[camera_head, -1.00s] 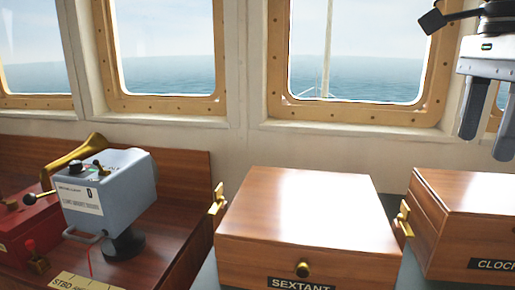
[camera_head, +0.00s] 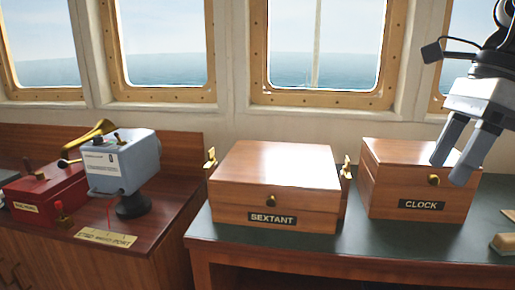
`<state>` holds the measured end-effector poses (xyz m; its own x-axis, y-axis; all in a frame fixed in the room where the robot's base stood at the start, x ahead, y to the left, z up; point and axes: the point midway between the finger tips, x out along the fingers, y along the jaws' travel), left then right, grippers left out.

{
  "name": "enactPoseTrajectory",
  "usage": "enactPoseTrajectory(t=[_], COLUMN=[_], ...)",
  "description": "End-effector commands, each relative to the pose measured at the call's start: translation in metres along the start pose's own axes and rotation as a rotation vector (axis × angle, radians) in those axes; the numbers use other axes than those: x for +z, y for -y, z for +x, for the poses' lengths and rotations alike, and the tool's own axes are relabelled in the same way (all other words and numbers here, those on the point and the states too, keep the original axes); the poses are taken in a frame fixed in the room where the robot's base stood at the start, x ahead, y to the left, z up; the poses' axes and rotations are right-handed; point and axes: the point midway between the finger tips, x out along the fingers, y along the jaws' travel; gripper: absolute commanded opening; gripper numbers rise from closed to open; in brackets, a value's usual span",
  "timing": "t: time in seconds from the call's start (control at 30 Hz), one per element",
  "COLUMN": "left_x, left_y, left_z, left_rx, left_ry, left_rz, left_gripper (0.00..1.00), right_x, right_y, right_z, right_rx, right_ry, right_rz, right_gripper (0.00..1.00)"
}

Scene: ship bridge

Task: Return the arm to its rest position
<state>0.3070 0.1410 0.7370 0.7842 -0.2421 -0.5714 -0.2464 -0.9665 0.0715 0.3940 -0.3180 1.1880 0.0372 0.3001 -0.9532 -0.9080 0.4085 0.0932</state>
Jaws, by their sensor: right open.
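My right gripper (camera_head: 455,158) is at the upper right of the head view, its two dark grey fingers pointing down with a gap between them. It is open and holds nothing. Its fingers show in front of the right part of the wooden box labelled CLOCK (camera_head: 390,183); I cannot tell how far they are from it. The lid of that box is closed. A wooden box labelled SEXTANT (camera_head: 240,196) stands to its left, also closed, with brass latches at its sides. My left gripper is not in view.
Both boxes stand on a green-topped wooden table (camera_head: 330,242). On a wooden console at the left are a blue-grey device (camera_head: 140,160) on a black foot, a red box (camera_head: 40,195) with levers and a brass horn (camera_head: 90,138).

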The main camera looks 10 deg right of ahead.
Motion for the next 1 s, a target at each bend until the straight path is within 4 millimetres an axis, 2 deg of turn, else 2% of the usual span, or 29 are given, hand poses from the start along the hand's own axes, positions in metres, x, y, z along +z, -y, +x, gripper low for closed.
enactPoseTrajectory(t=[0.23, 0.37, 0.57, 0.7, 0.77, 0.87, 0.97, 1.0], left_x=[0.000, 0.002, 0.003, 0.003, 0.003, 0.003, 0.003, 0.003], left_y=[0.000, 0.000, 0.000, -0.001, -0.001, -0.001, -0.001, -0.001], left_z=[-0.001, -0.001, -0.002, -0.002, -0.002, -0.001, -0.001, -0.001], left_rx=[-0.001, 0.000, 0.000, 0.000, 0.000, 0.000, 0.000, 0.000], left_ry=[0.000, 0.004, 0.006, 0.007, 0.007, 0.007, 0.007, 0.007], left_rz=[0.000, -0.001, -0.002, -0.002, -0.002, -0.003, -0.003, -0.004], left_gripper=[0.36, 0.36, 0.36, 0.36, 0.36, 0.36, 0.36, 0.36], right_x=[-0.011, -0.017, -0.035, -0.052, -0.060, -0.068, -0.067, -0.064], right_y=[0.021, 0.034, 0.051, 0.052, 0.046, 0.028, -0.003, -0.018], right_z=[0.055, 0.096, 0.178, 0.243, 0.274, 0.328, 0.382, 0.402], right_rx=[0.104, 0.197, 0.419, 0.597, 0.679, 0.823, 0.976, -1.002], right_ry=[0.344, 0.597, 1.051, 1.291, 1.366, 1.445, 1.453, -1.387], right_rz=[0.228, 0.453, 1.025, 1.504, 1.724, 2.109, 2.507, -2.573], right_gripper=[0.56, 0.56, 0.56, 0.56, 0.56, 0.56, 0.56, 0.56])
